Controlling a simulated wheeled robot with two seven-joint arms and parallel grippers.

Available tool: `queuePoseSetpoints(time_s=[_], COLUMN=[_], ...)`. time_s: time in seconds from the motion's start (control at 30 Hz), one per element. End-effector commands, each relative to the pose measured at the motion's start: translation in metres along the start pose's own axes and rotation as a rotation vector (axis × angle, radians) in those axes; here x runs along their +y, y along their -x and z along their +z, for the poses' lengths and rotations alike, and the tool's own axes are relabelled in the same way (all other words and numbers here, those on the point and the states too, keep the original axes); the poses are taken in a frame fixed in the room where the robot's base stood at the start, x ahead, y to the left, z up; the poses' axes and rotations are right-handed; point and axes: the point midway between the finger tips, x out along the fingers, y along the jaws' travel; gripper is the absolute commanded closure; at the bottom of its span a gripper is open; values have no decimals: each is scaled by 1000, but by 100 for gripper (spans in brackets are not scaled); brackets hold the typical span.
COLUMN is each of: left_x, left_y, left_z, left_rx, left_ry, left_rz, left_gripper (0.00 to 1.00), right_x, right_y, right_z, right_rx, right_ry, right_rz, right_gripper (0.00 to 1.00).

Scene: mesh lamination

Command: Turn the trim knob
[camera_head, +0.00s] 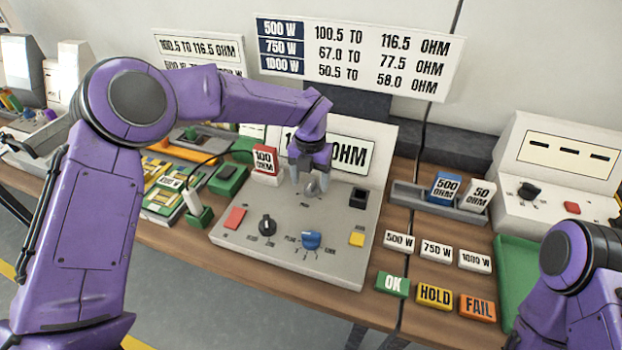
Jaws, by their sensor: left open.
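The grey test panel (240,248) stands on the wooden bench in the middle. It carries a black knob (267,225), a blue knob (311,240) and a grey knob (313,189) near its back. No readable label tells which one is the trim knob. My left gripper (310,173) points down over the back of the panel, open, right at the grey knob. Its fingers partly hide that knob, and I cannot tell whether they touch it. The display (349,152) behind reads OHM, its left part hidden by my left arm. My right gripper is out of view.
A 100 ohm block (265,160) stands just left of my left gripper. The panel also has a red button (234,217), a yellow button (356,239) and a black socket (358,198). OK (393,284), HOLD (435,296) and FAIL (478,306) blocks lie to the right.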

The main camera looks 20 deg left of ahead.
Motion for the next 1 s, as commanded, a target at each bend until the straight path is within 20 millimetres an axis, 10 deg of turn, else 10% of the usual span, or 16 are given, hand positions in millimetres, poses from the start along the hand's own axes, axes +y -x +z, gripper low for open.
queuePoseSetpoints(time_s=[0.4,0.6,1.0], left_x=[-2,-2,-1], left_y=[-17,-17,-19], left_z=[0,1,1], left_rx=[-2,-2,-1], left_ry=[-3,-3,65], left_rz=[-1,0,-1], left_gripper=[30,86,86], right_x=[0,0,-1], right_y=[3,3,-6], right_z=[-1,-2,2], right_rx=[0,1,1], right_ry=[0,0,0], right_rz=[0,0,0], right_gripper=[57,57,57])
